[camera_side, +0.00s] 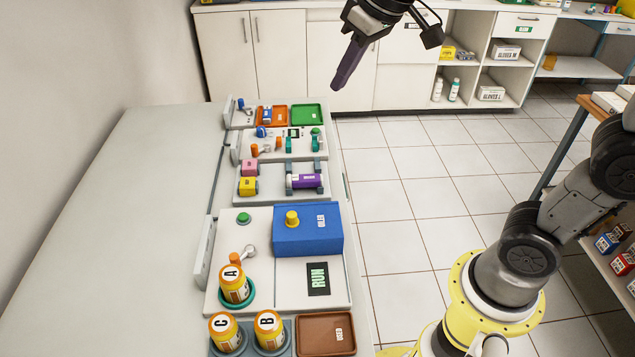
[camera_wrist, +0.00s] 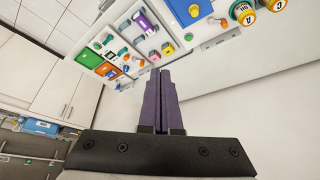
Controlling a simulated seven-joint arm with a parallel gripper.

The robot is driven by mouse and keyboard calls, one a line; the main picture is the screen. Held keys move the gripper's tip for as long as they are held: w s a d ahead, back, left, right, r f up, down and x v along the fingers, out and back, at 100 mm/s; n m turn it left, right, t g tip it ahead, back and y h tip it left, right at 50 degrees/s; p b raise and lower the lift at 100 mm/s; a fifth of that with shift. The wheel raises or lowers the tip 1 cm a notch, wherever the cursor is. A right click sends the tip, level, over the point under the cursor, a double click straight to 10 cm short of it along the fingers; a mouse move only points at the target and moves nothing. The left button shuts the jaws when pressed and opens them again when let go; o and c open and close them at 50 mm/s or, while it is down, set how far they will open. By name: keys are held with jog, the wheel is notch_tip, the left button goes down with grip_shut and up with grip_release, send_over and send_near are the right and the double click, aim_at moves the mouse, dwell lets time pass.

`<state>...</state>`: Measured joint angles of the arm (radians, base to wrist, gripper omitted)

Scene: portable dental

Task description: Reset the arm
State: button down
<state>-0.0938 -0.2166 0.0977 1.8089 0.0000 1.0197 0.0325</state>
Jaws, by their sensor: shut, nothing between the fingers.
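My gripper (camera_side: 335,86) hangs high in the side view, over the floor to the right of the bench's far end. Its dark purple fingers are shut together with nothing between them. In the wrist view the shut fingers (camera_wrist: 160,72) point up toward the bench panels and touch nothing. The rest of my arm shows at the right of the side view.
The grey bench (camera_side: 120,200) carries panels with a blue box (camera_side: 308,238), a purple cylinder (camera_side: 306,181), orange and green trays (camera_side: 307,115), labelled bottles A (camera_side: 235,290), B and C, and a brown tray (camera_side: 326,345). White cabinets (camera_side: 280,60) stand behind. The tiled floor is clear.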

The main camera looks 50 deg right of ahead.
jog(key=s+d+f, duration=0.1)
jog(key=s+f, duration=0.3)
jog(key=s, duration=0.5)
jog(key=s+d+f, duration=0.2)
jog(key=s+f, duration=0.3)
jog(key=s, duration=0.4)
jog(key=shift+s+d+m+t, duration=0.15)
jog(key=shift+s+m+t, duration=0.15)
jog(key=shift+m, duration=0.1)
dwell(1.5)
